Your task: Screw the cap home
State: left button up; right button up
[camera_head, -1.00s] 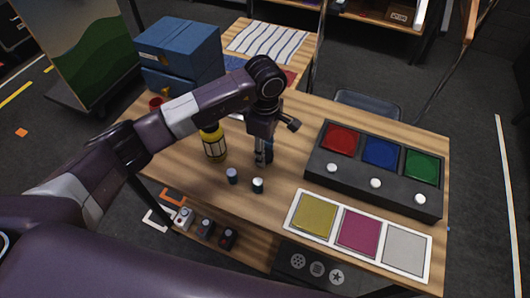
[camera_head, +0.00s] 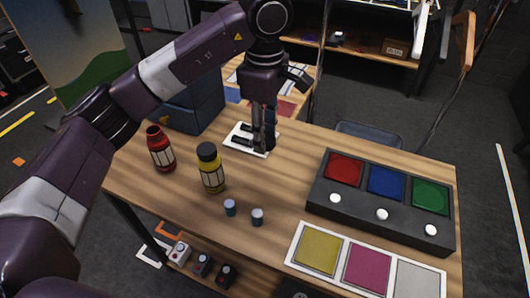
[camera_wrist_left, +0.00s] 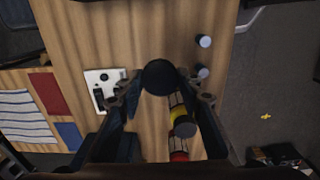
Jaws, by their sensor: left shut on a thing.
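My left gripper (camera_head: 262,142) points down over the table, by a white plate. It is shut on a dark round thing (camera_wrist_left: 159,77), seen end-on between the fingertips in the left wrist view. I cannot tell whether this is a cap alone. A yellow bottle (camera_head: 212,181) with a dark top stands upright nearer and left of the gripper, apart from it. It also shows in the left wrist view (camera_wrist_left: 180,115). A red bottle (camera_head: 162,155) stands further left; it shows partly in the wrist view (camera_wrist_left: 178,155). My right gripper is not in view.
The white plate (camera_head: 237,147) carries dark pieces. Two small grey cylinders (camera_head: 230,208) stand near the front edge. A dark box (camera_head: 320,200) with red, blue and green panels and white buttons is on the right. A white frame (camera_head: 296,255) with coloured squares lies before it.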

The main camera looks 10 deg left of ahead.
pick_arm(q)
jog(key=shift+r, duration=1.25)
jog(key=shift+f, duration=0.1)
jog(key=s+a+f+m, duration=0.4)
jog(key=s+m, duration=0.3)
jog(key=m, duration=0.1)
jog(key=s+a+f+m, duration=0.4)
jog(key=s+f+m, duration=0.1)
jog(key=s+m, duration=0.2)
jog(key=shift+s+a+f+m, duration=0.15)
jog(key=shift+s+f+m, duration=0.1)
jog(key=shift+s+m, duration=0.25)
jog(key=shift+s+a, duration=0.1)
